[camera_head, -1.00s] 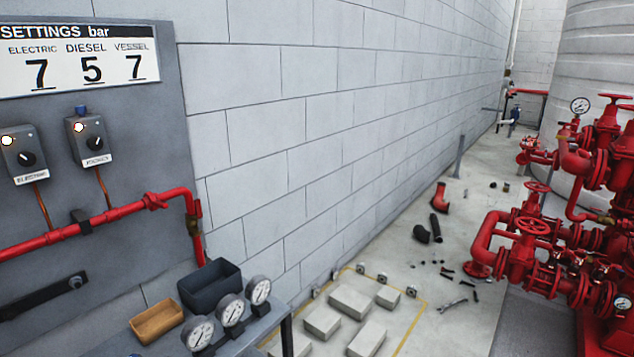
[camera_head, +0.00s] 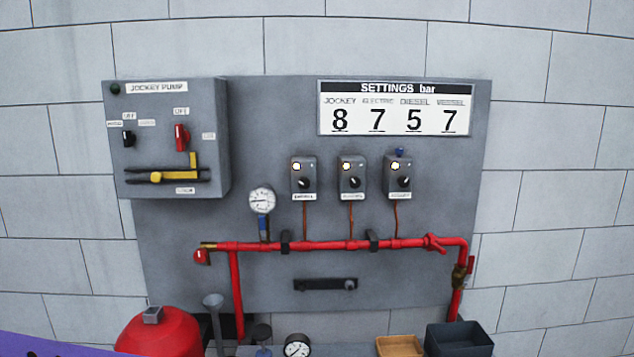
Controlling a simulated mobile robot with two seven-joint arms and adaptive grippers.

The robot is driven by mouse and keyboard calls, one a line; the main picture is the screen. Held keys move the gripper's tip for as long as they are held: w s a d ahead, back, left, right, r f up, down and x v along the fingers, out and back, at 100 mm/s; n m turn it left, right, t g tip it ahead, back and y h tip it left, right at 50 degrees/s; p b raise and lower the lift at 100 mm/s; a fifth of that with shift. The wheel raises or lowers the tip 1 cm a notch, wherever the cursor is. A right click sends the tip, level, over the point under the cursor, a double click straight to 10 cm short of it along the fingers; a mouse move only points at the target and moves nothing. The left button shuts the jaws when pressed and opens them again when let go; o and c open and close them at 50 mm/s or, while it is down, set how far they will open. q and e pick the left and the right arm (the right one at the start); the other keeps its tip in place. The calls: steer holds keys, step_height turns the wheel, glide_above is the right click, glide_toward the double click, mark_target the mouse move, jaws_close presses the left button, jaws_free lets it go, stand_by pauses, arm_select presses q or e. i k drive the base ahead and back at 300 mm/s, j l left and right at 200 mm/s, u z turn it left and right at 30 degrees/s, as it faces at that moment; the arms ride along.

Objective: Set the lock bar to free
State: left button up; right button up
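A grey box labelled "JOCKEY PUMP" (camera_head: 155,87) is mounted at the left of the wall panel. On its lower front a yellow bar (camera_head: 172,177), which looks like the lock bar, lies across dark horizontal rails. A small label (camera_head: 185,190) under the bar is too small to read. A black selector (camera_head: 128,139) is left of the red switch. Neither of my grippers is in view.
The panel also holds a settings sign (camera_head: 394,107), several pressure-switch boxes (camera_head: 303,178), a gauge (camera_head: 262,200), a red pipe (camera_head: 325,244) and a black bar (camera_head: 325,284). Below are a red tank (camera_head: 160,335), a wooden tray (camera_head: 400,347) and a dark bin (camera_head: 459,341).

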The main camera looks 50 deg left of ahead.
mark_target(157, 177)
steer(key=u, duration=2.4)
